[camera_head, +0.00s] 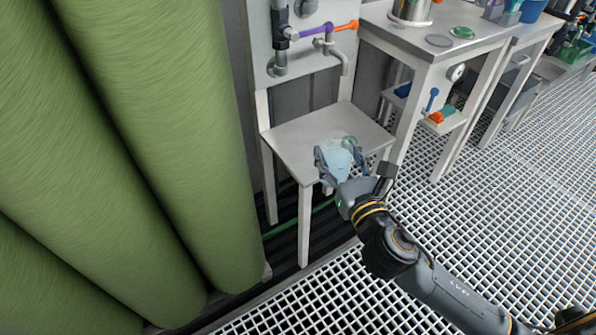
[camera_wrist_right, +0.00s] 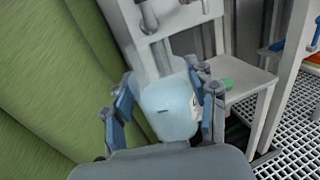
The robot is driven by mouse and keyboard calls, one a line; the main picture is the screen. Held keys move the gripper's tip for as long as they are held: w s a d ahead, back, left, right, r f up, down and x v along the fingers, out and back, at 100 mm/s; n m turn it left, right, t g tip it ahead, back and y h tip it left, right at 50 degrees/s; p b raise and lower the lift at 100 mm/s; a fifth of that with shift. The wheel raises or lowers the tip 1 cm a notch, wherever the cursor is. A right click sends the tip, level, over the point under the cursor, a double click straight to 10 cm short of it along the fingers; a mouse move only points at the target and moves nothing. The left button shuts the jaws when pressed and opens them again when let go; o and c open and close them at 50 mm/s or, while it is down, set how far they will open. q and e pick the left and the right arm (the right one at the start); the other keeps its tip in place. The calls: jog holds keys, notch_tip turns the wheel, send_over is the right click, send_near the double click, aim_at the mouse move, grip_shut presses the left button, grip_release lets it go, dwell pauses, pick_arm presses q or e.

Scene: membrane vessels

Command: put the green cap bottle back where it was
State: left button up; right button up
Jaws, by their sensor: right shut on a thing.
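My right gripper (camera_head: 338,152) is shut on a pale blue translucent bottle (camera_head: 336,163), with one finger on each side of it. In the head view they are over the small white table (camera_head: 292,138) under the tap. The bottle fills the space between the fingers in the right wrist view (camera_wrist_right: 172,112). I cannot tell whether its base touches the table. No green cap shows clearly on the bottle. My left gripper is not in view.
A tap (camera_head: 330,47) with purple and orange handles hangs on the panel behind the table. Large green cylinders (camera_head: 180,120) stand close on the left. A taller white bench (camera_head: 400,40) on the right holds a metal vessel and a green lid (camera_head: 462,32). The grated floor is clear.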

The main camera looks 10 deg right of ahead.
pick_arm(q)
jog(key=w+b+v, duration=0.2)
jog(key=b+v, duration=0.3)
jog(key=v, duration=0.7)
pick_arm(e)
jog(key=shift+n+y, duration=0.3)
jog(key=shift+y, duration=0.4)
jog(key=w+f+b, duration=0.1)
jog(key=w+f, duration=0.3)
jog(key=w, duration=0.2)
jog(key=w+d+f+b, duration=0.1)
jog(key=w+f+b, duration=0.1)
jog(key=w+f, duration=0.3)
jog(key=w+f+b, duration=0.1)
jog(key=w+f, duration=0.3)
jog(key=w, duration=0.3)
jog(key=shift+w+d+f, duration=0.15)
jog(key=shift+f, duration=0.05)
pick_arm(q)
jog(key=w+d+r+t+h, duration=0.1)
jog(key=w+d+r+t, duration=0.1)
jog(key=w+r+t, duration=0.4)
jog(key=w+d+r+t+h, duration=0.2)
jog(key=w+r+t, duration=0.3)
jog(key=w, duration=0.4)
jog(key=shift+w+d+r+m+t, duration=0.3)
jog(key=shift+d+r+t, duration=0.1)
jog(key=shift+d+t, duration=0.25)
